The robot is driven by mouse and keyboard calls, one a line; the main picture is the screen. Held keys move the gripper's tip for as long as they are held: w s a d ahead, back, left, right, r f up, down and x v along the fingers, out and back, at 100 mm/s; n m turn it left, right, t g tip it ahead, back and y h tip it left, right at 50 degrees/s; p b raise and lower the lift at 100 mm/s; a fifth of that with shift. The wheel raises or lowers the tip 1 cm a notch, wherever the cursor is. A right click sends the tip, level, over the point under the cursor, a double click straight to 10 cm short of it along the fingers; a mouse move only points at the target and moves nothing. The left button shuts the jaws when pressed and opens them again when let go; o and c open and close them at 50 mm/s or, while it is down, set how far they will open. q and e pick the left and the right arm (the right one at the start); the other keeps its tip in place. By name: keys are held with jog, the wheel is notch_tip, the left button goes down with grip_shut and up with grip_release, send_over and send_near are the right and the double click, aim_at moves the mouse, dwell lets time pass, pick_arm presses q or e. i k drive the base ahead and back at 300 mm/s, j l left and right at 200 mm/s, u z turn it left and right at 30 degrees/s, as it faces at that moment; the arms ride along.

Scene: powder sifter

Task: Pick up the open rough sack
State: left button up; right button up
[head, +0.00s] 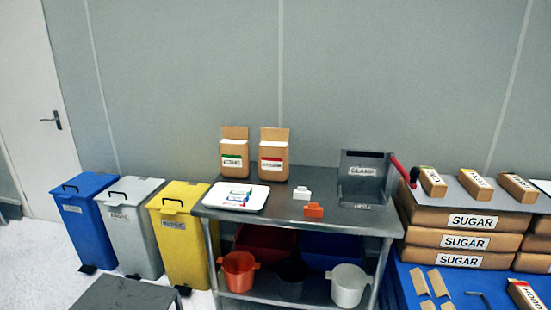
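Two upright brown paper sacks with raised back flaps stand at the back left of the metal table. One sack (234,155) has a green-striped label and the other sack (274,157) a red-striped label; both look open at the top. Their small label text is too blurred to read. A brown package (524,293) at the bottom right edge has a partly cut-off label that seems to end in "OUGH". I cannot tell for sure which is the open rough sack. Neither of my grippers shows.
The metal table (330,221) also holds a white tray (217,203) with markers, small white and orange holders, and a grey bin (363,180). Buckets stand on its lower shelf. Blue, grey and yellow bins stand left. Stacked sugar sacks (470,241) stand right.

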aim_at(273, 157)
jog(key=i+j+z, duration=0.3)
jog(key=i, duration=0.2)
jog(key=i+j+z, duration=0.35)
jog(key=i+j, duration=0.05)
jog(key=i, duration=0.1)
